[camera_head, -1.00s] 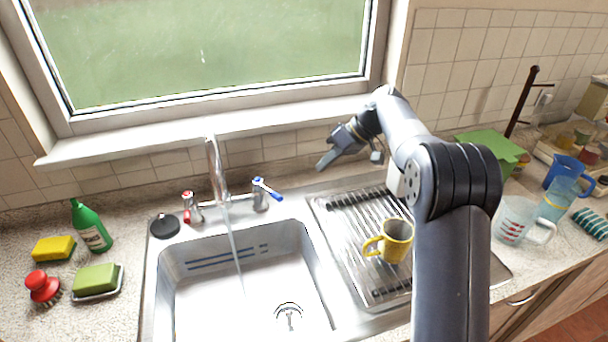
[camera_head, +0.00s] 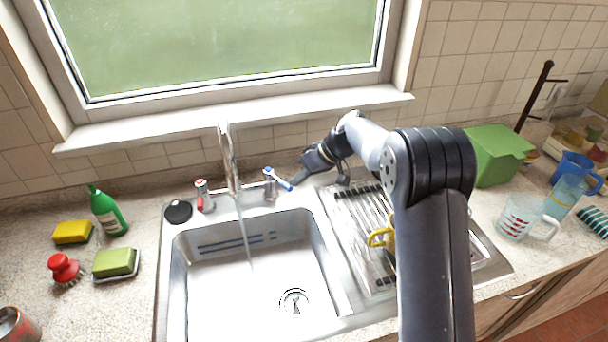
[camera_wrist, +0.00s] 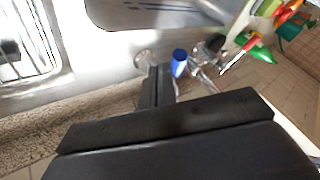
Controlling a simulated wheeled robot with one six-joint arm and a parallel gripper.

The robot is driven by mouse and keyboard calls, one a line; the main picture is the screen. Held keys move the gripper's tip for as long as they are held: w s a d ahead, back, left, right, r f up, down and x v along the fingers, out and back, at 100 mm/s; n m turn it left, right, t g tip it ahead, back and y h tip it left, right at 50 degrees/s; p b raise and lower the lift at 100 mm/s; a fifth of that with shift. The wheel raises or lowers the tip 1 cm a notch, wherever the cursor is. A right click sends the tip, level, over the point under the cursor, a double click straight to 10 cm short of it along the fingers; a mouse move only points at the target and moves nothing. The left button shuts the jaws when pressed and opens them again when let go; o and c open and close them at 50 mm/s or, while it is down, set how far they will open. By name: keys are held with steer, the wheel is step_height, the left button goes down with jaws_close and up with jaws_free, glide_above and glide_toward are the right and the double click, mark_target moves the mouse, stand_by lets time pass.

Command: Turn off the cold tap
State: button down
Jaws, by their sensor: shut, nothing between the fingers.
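The cold tap (camera_head: 271,188) is the blue-handled one at the back of the sink, right of the spout. Its blue lever (camera_head: 282,181) points to the right and toward the front; its blue end also shows in the wrist view (camera_wrist: 179,63). Water runs from the chrome spout (camera_head: 229,160) into the sink. My gripper (camera_head: 294,184) is shut and empty, just right of the lever's end. In the wrist view the closed fingers (camera_wrist: 160,86) are beside the blue end; I cannot tell whether they touch it.
The red-topped hot tap (camera_head: 204,197) stands left of the spout. The window sill (camera_head: 230,122) runs behind. A yellow mug (camera_head: 382,238), partly hidden by my arm, stands on the ribbed drainer (camera_head: 350,218). A green bottle (camera_head: 108,212) and sponges are at the left.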

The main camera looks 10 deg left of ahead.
mark_target(290, 186)
steer(key=s+m+b, duration=0.1)
steer(key=b, duration=0.1)
steer(key=s+a+m+t+b, duration=0.1)
steer(key=b, duration=0.1)
steer(key=s+a+m+t+b, duration=0.1)
steer(key=b, duration=0.1)
steer(key=shift+f, duration=0.25)
steer(key=shift+s+a+r, duration=0.25)
steer(key=shift+s, duration=0.05)
steer(key=shift+f+b, duration=0.1)
steer(key=shift+b, duration=0.2)
